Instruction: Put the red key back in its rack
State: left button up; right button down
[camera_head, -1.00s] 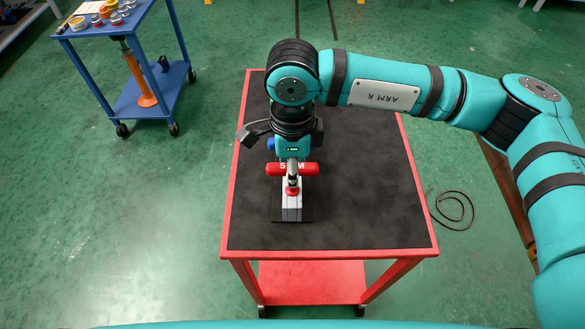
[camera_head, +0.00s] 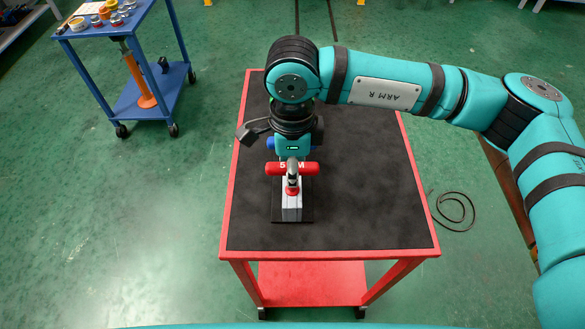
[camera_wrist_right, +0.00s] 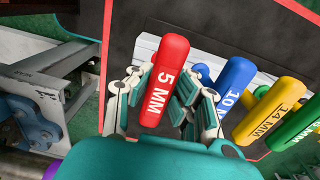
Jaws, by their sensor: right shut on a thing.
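The red key (camera_wrist_right: 168,75), marked 5 MM, stands between the fingers of my right gripper (camera_wrist_right: 161,90) in the right wrist view. The fingers are shut on its handle from both sides. In the head view its red handle (camera_head: 278,169) lies crosswise above the pale grey rack (camera_head: 292,208), which stands on a dark base plate. The gripper's fingers are over the handle's middle. Whether the key's shaft sits in the rack is hidden. My left gripper is not in view.
A blue key (camera_wrist_right: 236,86), a yellow key (camera_wrist_right: 268,112) and a green key (camera_wrist_right: 297,125) stand in a row beside the red one. The red-edged table (camera_head: 370,205) has a clear black top to the right. A blue trolley (camera_head: 150,85) stands at far left.

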jog(key=shift+f, duration=0.1)
jog(key=c, duration=1.2)
grip_release()
notch_tip(320, 180, up, 12)
jog(key=shift+w+r, duration=0.1)
jog(key=shift+w, duration=0.05)
